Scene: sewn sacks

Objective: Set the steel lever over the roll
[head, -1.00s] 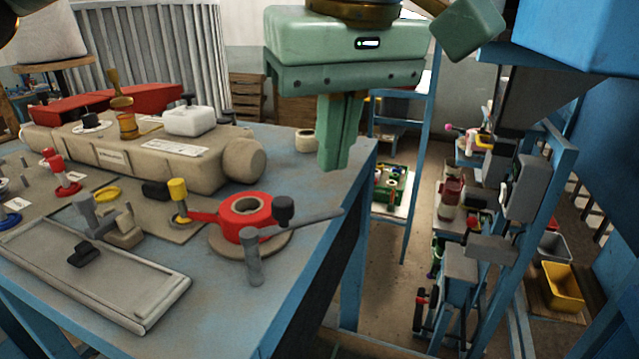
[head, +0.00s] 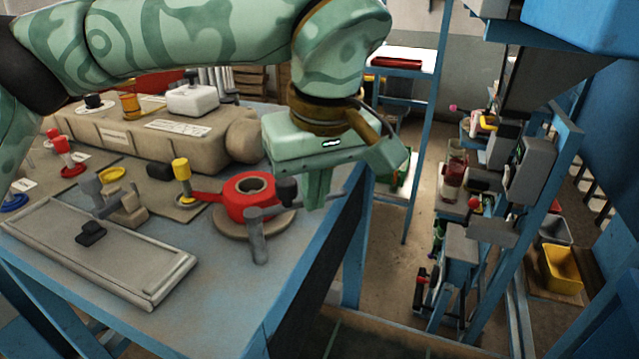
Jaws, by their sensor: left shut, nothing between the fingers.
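The red roll (head: 228,197) lies on a round brown base near the right edge of the blue table, with a red strip running left to a yellow-topped post (head: 182,175). The grey steel lever (head: 261,214) sits on an upright post in front of the roll. Its arm points right, along the roll's front side, and not across the roll. A dark knob (head: 287,190) stands beside the arm. My left gripper (head: 315,204) is shut and empty at the lever's right end, hiding that end; I cannot tell whether they touch. My right gripper is out of view.
A beige padded sack-like body (head: 150,140) lies behind the roll. A grey metal tray (head: 100,250) lies at the front left, with a small clamp (head: 120,205) behind it. The table's right edge (head: 320,260) is close to the lever. Blue racks stand farther right.

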